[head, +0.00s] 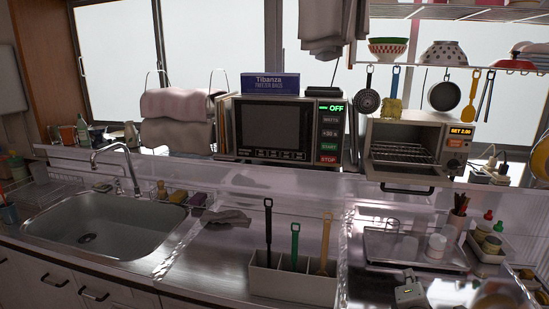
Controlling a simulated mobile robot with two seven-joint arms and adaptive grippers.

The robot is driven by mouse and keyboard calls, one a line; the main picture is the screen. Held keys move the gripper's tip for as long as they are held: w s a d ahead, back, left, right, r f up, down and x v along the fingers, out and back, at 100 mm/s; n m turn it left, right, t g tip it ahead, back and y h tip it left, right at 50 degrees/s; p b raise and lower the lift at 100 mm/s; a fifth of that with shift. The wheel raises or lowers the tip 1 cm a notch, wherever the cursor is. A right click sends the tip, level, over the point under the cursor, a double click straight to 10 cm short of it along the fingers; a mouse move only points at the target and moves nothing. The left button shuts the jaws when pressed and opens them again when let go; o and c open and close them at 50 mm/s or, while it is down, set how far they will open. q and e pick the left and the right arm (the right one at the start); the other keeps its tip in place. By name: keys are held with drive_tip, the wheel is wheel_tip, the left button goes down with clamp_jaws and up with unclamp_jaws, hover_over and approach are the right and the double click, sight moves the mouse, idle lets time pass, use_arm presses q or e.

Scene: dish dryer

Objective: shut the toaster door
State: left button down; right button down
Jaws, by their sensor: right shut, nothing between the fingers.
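The toaster (410,150) stands on the raised ledge right of the microwave. Its door (406,188) is open, hinged down at the front, with the dark handle at its lower edge. The wire rack inside shows and looks empty. My right gripper (408,284) is low at the bottom of the head view, over the counter, below and well apart from the door. It is shut and holds nothing. My left gripper is out of view.
A dish tray (415,248) with cups lies between my right gripper and the toaster. A utensil holder (290,283) stands left of the gripper. A microwave (280,130) is left of the toaster. Pans and utensils, including a dark pan (444,96), hang above the toaster.

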drive_tip(key=s+f+m+g+y, duration=0.1)
drive_tip(key=s+f+m+g, duration=0.4)
drive_tip(key=s, duration=1)
drive_tip(key=s+f+m+g, duration=0.2)
drive_tip(key=s+f+m, duration=0.5)
drive_tip(key=s, duration=0.7)
drive_tip(key=w+a+f+m+t+y, duration=0.2)
drive_tip(key=a+f+y, duration=0.5)
drive_tip(key=a+f, duration=0.5)
drive_tip(key=a+m+t, duration=0.1)
drive_tip(key=a, duration=0.2)
drive_tip(key=shift+a+f+t, duration=0.2)
drive_tip(key=shift+f+t, duration=0.1)
drive_tip(key=shift+f, duration=0.1)
drive_tip(key=c, duration=2.4)
unclamp_jaws()
drive_tip(key=shift+a+f+y, duration=0.1)
drive_tip(key=shift+a+y, duration=0.1)
drive_tip(key=shift+y, duration=0.1)
drive_tip(key=shift+o, duration=0.2)
